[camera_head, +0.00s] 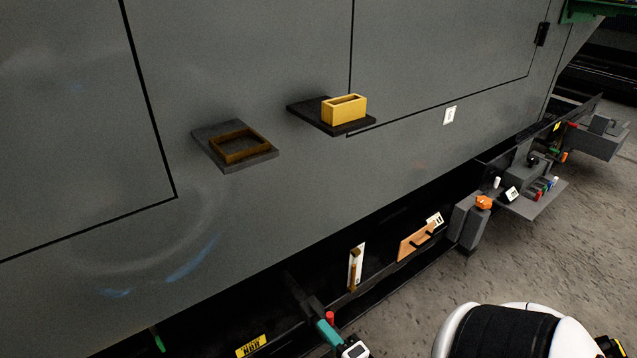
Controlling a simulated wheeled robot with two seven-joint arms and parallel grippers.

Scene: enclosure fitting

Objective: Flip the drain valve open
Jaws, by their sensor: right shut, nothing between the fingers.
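A teal handle (328,332) sits low at the bottom of the enclosure, at the end of a dark pipe-like part. It looks like the drain valve's lever, but I cannot tell its exact position. A small red part (330,318) and a white-rimmed round part (355,350) are beside it. My right arm, white and black, comes in at the bottom right. My right gripper (610,346) is only partly visible at the lower edge, shut and empty, well right of the teal handle and apart from it. My left gripper is out of view.
The grey enclosure wall carries two dark shelves, one with a yellow box (344,111), the other with a brown frame (240,147). An orange knob (483,202) and a grey ledge (533,202) with small parts stick out at right. Concrete floor (420,310) is clear.

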